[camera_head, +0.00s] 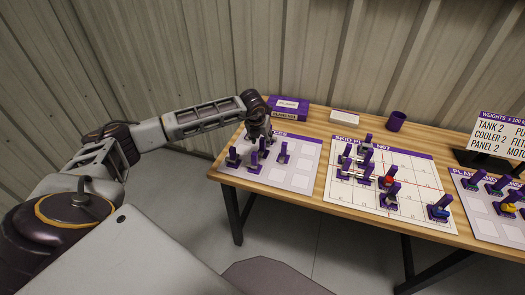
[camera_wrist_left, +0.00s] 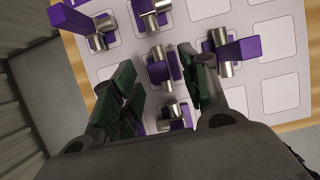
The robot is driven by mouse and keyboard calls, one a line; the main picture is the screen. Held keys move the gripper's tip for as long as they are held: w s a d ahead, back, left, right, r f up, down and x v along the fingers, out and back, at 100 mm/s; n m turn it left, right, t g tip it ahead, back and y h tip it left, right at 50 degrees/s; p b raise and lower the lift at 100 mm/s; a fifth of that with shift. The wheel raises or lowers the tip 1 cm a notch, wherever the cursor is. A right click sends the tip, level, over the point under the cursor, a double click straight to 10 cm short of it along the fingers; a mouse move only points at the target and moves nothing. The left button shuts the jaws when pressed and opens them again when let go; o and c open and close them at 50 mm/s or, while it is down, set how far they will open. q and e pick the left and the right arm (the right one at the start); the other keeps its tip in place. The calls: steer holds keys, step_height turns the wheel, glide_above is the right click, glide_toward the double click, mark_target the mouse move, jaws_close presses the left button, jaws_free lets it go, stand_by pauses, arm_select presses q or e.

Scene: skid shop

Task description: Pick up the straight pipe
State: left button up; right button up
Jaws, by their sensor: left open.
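Several small pieces, each a silver pipe part with a purple upright block, stand on the left white sheet (camera_head: 300,178) in the head view. One piece (camera_head: 283,153) stands at the right of this group and another (camera_head: 233,157) at its left. I cannot tell for sure which one is the straight pipe. My left gripper (camera_head: 261,133) is over the back of the sheet, pointing down. In the left wrist view its green-padded fingers (camera_wrist_left: 160,85) are apart and empty. A silver-and-purple piece (camera_wrist_left: 158,68) shows between and beyond them; another (camera_wrist_left: 174,115) is nearer, partly hidden.
A purple box (camera_head: 289,106), a white card stack (camera_head: 345,117) and a purple cup (camera_head: 396,121) stand along the back of the wooden table. The middle gridded sheet (camera_head: 345,193) holds several pieces. A weights sign (camera_head: 500,135) stands at right.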

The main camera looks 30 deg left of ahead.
mark_target(262, 147)
arm_select(q)
steer(key=shift+x, duration=1.55)
steer(key=shift+c, duration=0.3)
jaws_close()
